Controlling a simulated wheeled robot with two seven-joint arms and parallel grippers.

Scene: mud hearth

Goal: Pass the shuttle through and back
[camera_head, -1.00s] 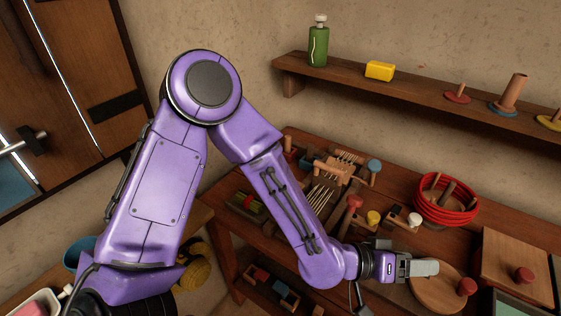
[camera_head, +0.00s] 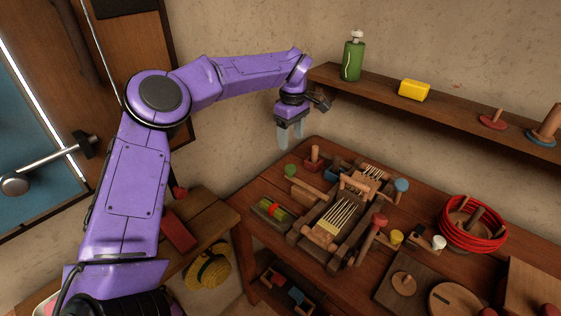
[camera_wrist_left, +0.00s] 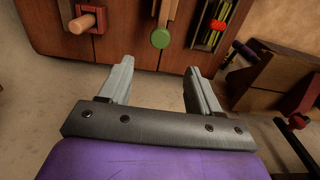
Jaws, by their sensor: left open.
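The small wooden loom (camera_head: 345,238) stands on the table with pale warp threads (camera_head: 338,215) stretched along it. A dark holder left of the loom carries a green piece with a red middle (camera_head: 271,210), possibly the shuttle; it also shows at the top of the left wrist view (camera_wrist_left: 217,26). My left gripper (camera_head: 289,143) points down, open and empty, in the air by the table's back left edge. In the left wrist view its fingers (camera_wrist_left: 157,88) are wide apart with only floor between them. My right gripper is out of view.
A green knob (camera_head: 290,170) and a peg on a red block (camera_head: 314,160) stand near the table's back left edge. A wall shelf (camera_head: 430,105) runs behind.

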